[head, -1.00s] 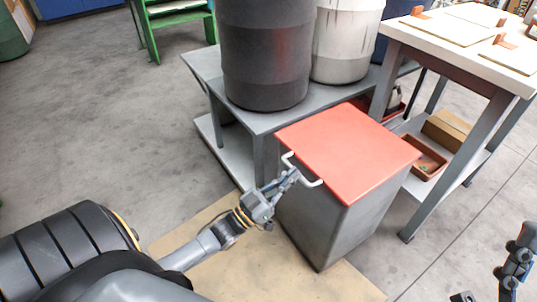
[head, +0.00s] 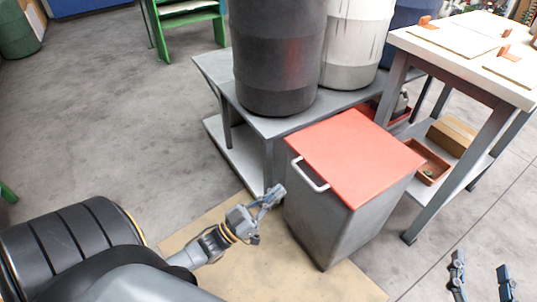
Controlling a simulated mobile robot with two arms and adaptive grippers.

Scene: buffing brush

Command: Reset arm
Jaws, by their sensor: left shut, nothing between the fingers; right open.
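My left gripper (head: 271,194) is shut and empty, just left of the grey bin and apart from its handle. The bin (head: 325,222) is a grey box with a closed red lid (head: 355,152). A white handle (head: 309,175) sits at the lid's left edge. My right gripper (head: 481,272) shows at the bottom right, with its two fingers wide apart and nothing between them.
A grey table (head: 247,118) behind the bin bears a dark barrel (head: 278,60) and a white barrel (head: 350,50). A workbench (head: 406,85) stands at the right. A tan mat (head: 240,275) lies under the bin. The floor at the left is clear.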

